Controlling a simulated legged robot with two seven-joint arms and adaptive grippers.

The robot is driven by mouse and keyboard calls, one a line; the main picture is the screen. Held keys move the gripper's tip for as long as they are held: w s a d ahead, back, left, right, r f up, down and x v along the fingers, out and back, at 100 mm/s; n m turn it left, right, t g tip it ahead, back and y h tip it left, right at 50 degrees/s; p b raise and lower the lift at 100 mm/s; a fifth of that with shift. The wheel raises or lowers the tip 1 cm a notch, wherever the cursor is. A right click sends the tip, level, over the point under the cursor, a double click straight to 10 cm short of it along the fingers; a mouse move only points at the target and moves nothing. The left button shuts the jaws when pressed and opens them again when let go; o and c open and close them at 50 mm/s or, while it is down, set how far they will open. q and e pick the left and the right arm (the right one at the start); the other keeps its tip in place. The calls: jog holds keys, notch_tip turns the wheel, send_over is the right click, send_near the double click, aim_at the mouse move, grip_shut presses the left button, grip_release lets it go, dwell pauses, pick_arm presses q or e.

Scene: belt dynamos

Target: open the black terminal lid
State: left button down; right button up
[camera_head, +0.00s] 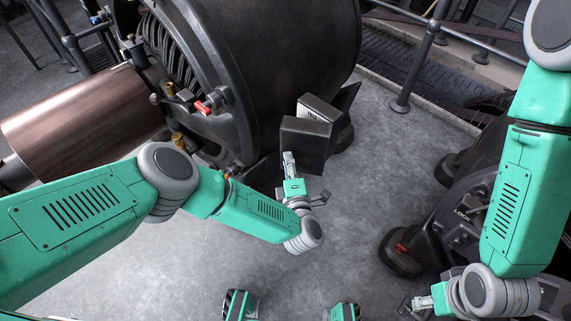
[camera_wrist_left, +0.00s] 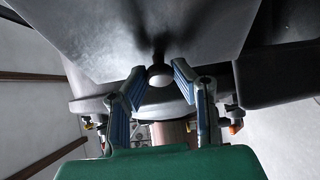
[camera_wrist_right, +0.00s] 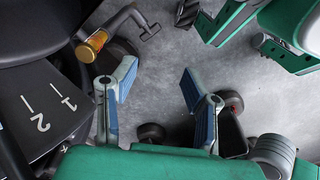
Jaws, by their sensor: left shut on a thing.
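The black terminal lid (camera_head: 305,142) is a dark flat panel in front of the terminal box (camera_head: 319,112) at the foot of the big dark dynamo. The lid stands apart from the box at an angle, with a pale label strip showing behind it. In the left wrist view the lid (camera_wrist_left: 140,38) fills the top, with a round knob (camera_wrist_left: 159,77) on it. My left gripper (camera_head: 289,157) is at the lid's lower left; its fingers (camera_wrist_left: 158,72) are closed around the knob. My right gripper (camera_head: 418,303) is open and empty, and its spread fingers show in the right wrist view (camera_wrist_right: 158,88).
The dynamo (camera_head: 270,60) has a red-tipped lever (camera_head: 205,106) and a copper-brown cylinder (camera_head: 80,115) at left. A black machine marked LOCK (camera_head: 462,213) stands at right. A brass-collared handle (camera_wrist_right: 92,46) is near my right gripper. Grey floor (camera_head: 365,190) lies clear between. Railings are behind.

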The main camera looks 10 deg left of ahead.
pick_arm(q)
jog(key=s+n+y+b, duration=0.1)
jog(key=s+d+n+g+y, duration=0.1)
jog(key=y, duration=0.1)
jog(key=s+d+n+g+y+b, duration=0.1)
jog(key=shift+d+f+y+b, duration=0.25)
jog(key=shift+y+b, duration=0.05)
pick_arm(e)
jog(key=f, duration=0.3)
jog(key=shift+s+d+f, duration=0.1)
jog(key=shift+s+d, duration=0.05)
jog(key=shift+d, duration=0.05)
pick_arm(q)
jog(key=shift+d, duration=0.15)
pick_arm(e)
jog(key=shift+d, duration=0.15)
pick_arm(q)
jog(key=c, duration=1.3)
grip_release()
jog(key=shift+c, duration=0.2)
jog(key=shift+r, duration=0.1)
